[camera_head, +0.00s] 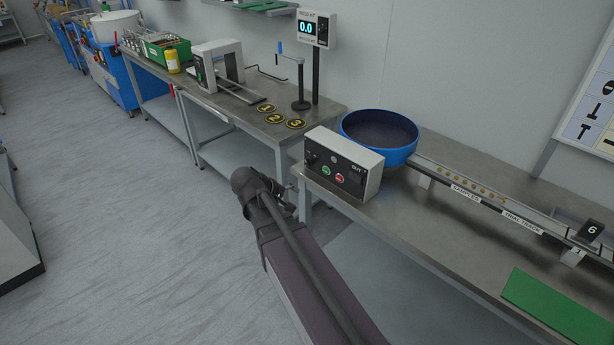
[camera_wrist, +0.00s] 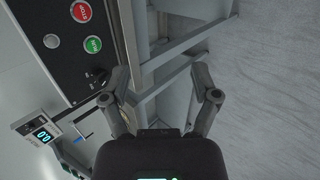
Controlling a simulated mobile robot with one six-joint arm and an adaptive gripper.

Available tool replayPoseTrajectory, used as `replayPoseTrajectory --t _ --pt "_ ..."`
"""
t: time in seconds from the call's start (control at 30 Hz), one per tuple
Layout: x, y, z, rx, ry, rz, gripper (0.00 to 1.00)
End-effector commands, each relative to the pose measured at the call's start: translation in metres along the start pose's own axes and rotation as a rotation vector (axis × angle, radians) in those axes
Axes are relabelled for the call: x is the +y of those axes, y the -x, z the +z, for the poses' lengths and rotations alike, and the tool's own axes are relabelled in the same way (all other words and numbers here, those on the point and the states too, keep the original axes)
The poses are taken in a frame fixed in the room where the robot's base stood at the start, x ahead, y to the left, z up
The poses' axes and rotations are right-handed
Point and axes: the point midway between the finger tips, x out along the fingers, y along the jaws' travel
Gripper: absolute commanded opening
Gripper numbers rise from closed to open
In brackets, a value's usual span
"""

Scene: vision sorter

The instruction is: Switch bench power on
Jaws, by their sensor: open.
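The control box (camera_head: 345,158), with a black front panel, stands on the bench at the left end. It carries a green button (camera_head: 326,170) and a red button (camera_head: 340,178). In the wrist view the red button (camera_wrist: 81,12) and green button (camera_wrist: 93,44) show beside a small grey round part (camera_wrist: 51,41). A black knob or switch (camera_wrist: 98,77) sits near the panel's edge; its setting is too small to tell. My gripper (camera_wrist: 160,98) is open and empty. Its left finger appears close to the knob; contact cannot be told. In the head view my gripper is mostly hidden by my wrist.
A blue bowl (camera_head: 411,151) stands behind the box, with a sample track (camera_head: 470,187) running right from it. A green mat (camera_head: 556,307) lies on the bench at right. The left bench holds a post with a display (camera_head: 307,28). Floor (camera_head: 120,230) at left is clear.

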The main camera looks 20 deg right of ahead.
Motion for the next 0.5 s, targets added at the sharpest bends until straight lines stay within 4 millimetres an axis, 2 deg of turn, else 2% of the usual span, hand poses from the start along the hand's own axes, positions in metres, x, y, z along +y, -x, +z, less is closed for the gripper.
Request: replayPoseTrajectory --t 0.03,0.1,0.5 --pt "-0.005 -0.014 -0.01 -0.002 0.025 0.048 0.78" --pt "-0.001 -0.021 -0.018 -0.008 0.061 0.121 0.78" --pt "0.014 -0.044 -0.069 -0.067 0.274 0.534 0.78"
